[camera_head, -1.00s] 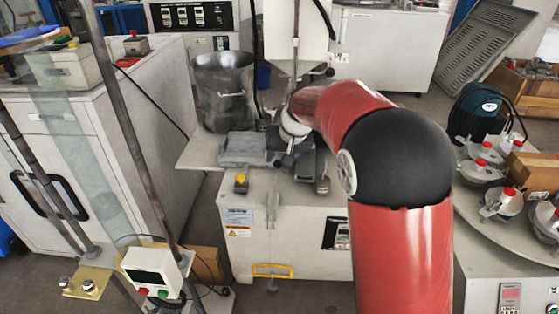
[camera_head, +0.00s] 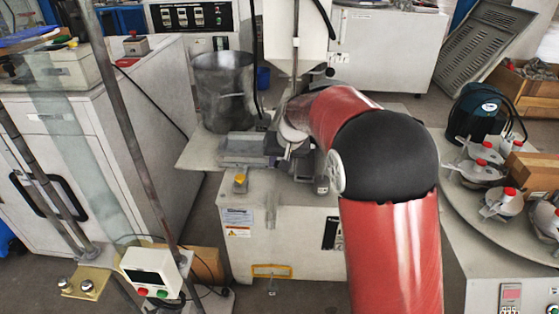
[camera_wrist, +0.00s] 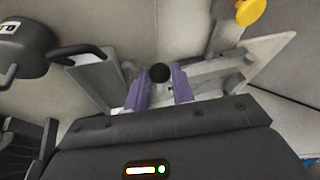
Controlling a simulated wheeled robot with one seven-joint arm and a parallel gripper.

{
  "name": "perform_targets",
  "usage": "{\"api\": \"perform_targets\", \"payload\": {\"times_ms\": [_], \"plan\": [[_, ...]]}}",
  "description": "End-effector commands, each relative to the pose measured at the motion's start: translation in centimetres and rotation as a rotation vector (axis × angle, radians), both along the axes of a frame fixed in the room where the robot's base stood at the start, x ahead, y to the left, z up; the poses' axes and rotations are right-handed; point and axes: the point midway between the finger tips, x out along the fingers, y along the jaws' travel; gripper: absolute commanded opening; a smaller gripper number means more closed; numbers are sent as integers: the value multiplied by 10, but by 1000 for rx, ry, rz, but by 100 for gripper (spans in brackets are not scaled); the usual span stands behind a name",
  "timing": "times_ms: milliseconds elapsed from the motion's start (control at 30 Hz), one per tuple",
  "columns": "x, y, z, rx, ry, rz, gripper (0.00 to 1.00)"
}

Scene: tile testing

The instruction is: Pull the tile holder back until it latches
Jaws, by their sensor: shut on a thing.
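The tile holder appears as a grey block (camera_head: 244,148) on the machine's tabletop in the head view, to the left of my arm's end. In the wrist view, my gripper (camera_wrist: 160,88) has its two purple fingers on either side of a round black knob (camera_wrist: 160,72), closed on it. A pale metal part, which seems to be the holder (camera_wrist: 210,78), lies just beyond the fingers. In the head view, my red and black arm hides much of the contact, and the fingers cannot be made out there.
A metal bucket (camera_head: 222,92) stands behind the holder. A yellow knob (camera_head: 240,180) sits on the machine's front edge and also shows in the wrist view (camera_wrist: 250,12). A vertical column rises behind my wrist. A round table with metal pots (camera_head: 484,172) is at the right.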

Motion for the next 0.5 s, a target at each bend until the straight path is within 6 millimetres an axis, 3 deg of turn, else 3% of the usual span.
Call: {"api": "perform_targets", "payload": {"times_ms": [167,500], "plan": [[0,7,1,0,1,1,0],[3,67,4,2,-2,6,0]]}}
